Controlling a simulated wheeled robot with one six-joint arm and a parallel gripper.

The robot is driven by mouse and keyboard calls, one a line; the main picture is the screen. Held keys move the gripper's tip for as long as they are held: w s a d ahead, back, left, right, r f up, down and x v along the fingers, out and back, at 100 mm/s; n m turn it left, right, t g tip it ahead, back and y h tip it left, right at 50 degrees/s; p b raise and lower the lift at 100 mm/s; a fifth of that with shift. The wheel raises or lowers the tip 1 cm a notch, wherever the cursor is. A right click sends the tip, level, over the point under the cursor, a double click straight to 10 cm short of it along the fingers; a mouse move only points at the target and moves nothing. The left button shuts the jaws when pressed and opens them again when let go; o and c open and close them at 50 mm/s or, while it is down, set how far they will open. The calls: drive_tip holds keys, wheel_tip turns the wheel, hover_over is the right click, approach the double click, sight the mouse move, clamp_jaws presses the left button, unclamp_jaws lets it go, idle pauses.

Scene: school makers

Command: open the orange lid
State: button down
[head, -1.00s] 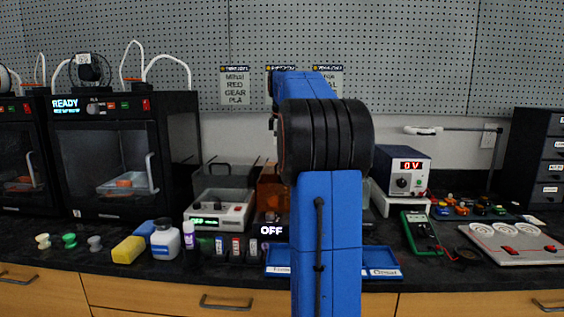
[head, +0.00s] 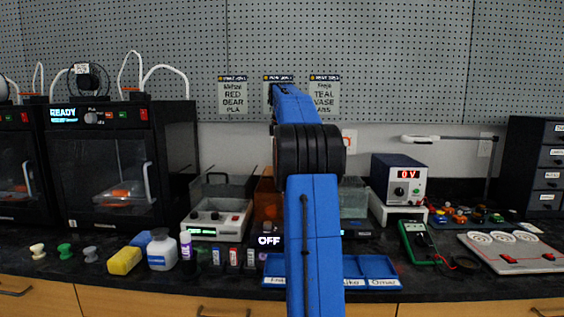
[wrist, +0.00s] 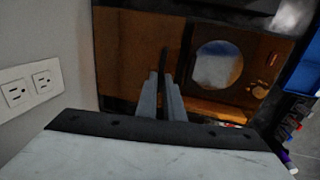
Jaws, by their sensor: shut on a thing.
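The orange lid (head: 267,197) shows in the head view as a narrow translucent strip left of my arm, which hides most of it. In the wrist view the orange lid (wrist: 129,60) looks brown-orange, with a pale round disc (wrist: 217,65) seen beside the fingers. My gripper (wrist: 165,84) is shut on a thin dark bar that looks like the lid's handle (wrist: 164,62). How far the lid is raised cannot be told. In the head view my gripper is hidden behind my arm.
Left of the lid stands a device with a grey clear cover (head: 222,190). A power supply (head: 398,180) stands to the right. Blue trays (head: 371,268), bottles and a yellow sponge (head: 124,260) line the front edge. A wall outlet (wrist: 29,88) is close to my wrist.

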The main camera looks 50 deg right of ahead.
drive_tip(key=c, duration=1.9)
unclamp_jaws()
drive_tip(key=shift+r, duration=0.15)
wheel_tip(320, 180, up, 17)
drive_tip(key=s+a, duration=0.2)
drive_tip(key=shift+a+f, duration=0.2)
drive_tip(key=shift+a, duration=0.1)
drive_tip(key=shift+s, duration=0.1)
drive_tip(key=shift+a, duration=0.1)
